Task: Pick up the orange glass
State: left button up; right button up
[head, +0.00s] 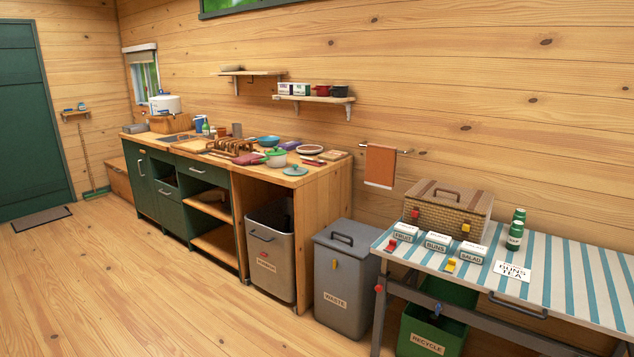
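I cannot make out a clear orange glass in the head view. A small brownish cup (237,130) stands at the back of the wooden counter (310,173), near the wall; it is too small to tell whether it is glass. Neither of my grippers shows in this view.
A striped table (560,275) at the right holds a wicker basket (449,208), small labelled boxes and green jars. A grey waste bin (345,285) stands between counter and table.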

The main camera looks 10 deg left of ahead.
aim_at(221, 132)
jog(key=i+j+u, duration=0.65)
jog(key=i+u, duration=0.2)
jog(key=i, duration=0.15)
jog(key=i+u, duration=0.7)
jog(key=i, duration=0.7)
jog(key=i+l+u, duration=0.1)
jog(key=i+u, duration=0.15)
jog(key=i, duration=0.75)
jog(key=i+z, duration=0.25)
jog(key=i, duration=0.2)
jog(key=i+j+z, duration=0.25)
jog(key=i, duration=0.25)
jog(key=i+j+z, duration=0.15)
jog(key=i+z, duration=0.15)
jog(key=i, duration=0.15)
